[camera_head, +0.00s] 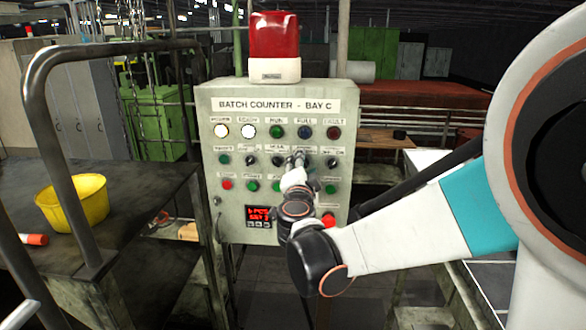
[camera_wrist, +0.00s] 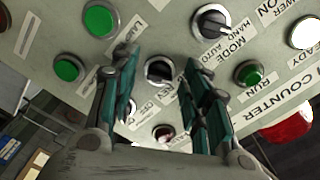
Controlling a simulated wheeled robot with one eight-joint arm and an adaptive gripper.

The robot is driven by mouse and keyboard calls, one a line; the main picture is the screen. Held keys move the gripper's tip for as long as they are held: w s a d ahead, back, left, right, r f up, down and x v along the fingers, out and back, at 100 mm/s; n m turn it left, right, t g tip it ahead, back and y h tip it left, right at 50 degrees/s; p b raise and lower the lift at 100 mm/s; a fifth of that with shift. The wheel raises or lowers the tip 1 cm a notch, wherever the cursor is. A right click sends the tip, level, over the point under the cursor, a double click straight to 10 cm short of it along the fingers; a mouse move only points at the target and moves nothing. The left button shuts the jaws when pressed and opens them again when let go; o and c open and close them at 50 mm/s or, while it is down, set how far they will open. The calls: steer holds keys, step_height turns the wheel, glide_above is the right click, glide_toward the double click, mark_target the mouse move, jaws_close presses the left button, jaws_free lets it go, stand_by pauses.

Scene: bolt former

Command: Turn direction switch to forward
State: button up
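The grey control panel (camera_head: 212,200) reads "BATCH COUNTER - BAY C". My gripper (camera_head: 297,158) is in front of the right half of its second row and hides what is there. In the wrist view my gripper (camera_wrist: 160,62) is open, with one green-black finger on each side of a black rotary switch (camera_wrist: 159,70). No finger clearly touches it. This switch sits beside the mode switch (camera_wrist: 210,22), which is marked "HAND" and "AUTO". The label of the switch between my fingers is partly covered, so I cannot read it as the direction switch. Its handle position is unclear.
Green buttons (camera_wrist: 101,19) and (camera_wrist: 67,67) and the green run light (camera_wrist: 248,73) are close around the fingers. A red beacon (camera_head: 275,40) tops the panel. A dark table with a yellow bowl (camera_head: 72,204) and metal rails (camera_head: 52,120) stand at left.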

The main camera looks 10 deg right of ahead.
steer(key=v, duration=0.7)
steer(key=shift+s, duration=0.3)
